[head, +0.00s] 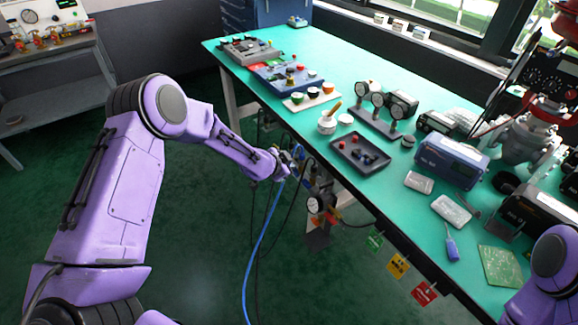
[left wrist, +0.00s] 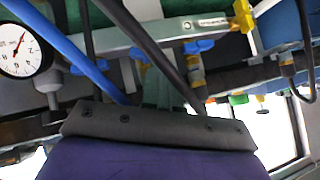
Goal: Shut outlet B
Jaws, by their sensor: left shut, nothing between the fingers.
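My left gripper (head: 292,160) is at the table's front edge, beside a cluster of fittings and hoses below the tabletop. It is shut with nothing held. In the left wrist view its body crosses the bottom, with the closed fingers (left wrist: 160,92) pointing up toward a pipe manifold. Blue valve handles (left wrist: 200,46) sit on the manifold, and a yellow handle (left wrist: 243,16) is at the top right. Hoses cross in front of the fingers and hide part of the valves. I cannot read which valve is outlet B. My right gripper is outside the view; only my right arm shows.
A blue hose (head: 262,245) and black cables hang near my left gripper. A dial gauge (left wrist: 18,48) is at the left wrist view's left. Green, yellow and red tags (head: 398,266) hang from the table edge. The green tabletop (head: 345,205) carries gauges, trays and instruments.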

